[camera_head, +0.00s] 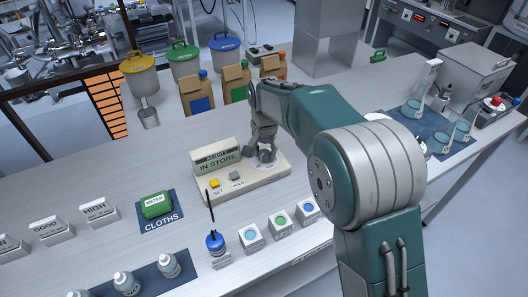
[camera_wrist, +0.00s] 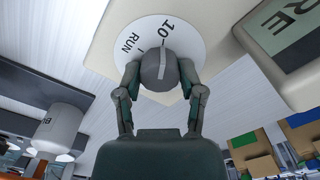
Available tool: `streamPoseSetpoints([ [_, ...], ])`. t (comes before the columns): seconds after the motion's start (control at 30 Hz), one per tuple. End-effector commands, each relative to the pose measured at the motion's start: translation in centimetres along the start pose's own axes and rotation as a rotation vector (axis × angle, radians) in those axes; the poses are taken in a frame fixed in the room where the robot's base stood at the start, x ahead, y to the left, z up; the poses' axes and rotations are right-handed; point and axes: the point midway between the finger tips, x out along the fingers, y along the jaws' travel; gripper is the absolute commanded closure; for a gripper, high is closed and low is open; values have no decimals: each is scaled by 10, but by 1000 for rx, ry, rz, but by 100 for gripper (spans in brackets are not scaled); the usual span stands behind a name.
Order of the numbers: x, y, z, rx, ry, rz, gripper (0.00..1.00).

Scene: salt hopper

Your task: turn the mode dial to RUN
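The mode dial is a dark grey knob (camera_wrist: 159,70) with a light stripe, on a round white plate (camera_wrist: 105,38) marked RUN and 10. The stripe points up in the wrist view, close to the 10 mark; RUN lies to its left. My gripper (camera_wrist: 160,72) has one finger on each side of the knob, and the fingertips appear to press on it. In the head view my gripper (camera_head: 263,150) reaches down to the right end of the cream console (camera_head: 262,182), where it hides most of the dial. The console's display (camera_head: 216,157) reads ACIDITY IN STORE.
A yellow SET button (camera_head: 214,183) and a grey HOLD button (camera_head: 237,177) sit on the console front. Pouches (camera_head: 197,93) stand behind it.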

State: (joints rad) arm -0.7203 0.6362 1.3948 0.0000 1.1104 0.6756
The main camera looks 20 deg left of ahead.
Motion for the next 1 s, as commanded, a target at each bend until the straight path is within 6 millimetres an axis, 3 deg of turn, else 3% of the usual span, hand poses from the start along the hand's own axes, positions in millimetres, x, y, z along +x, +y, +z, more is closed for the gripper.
streamPoseSetpoints([
  [0.57, 2, -2, 0, -87, -1, 0, 100],
  [1.0, 3, -2, 1, -458, -3, 0, 100],
])
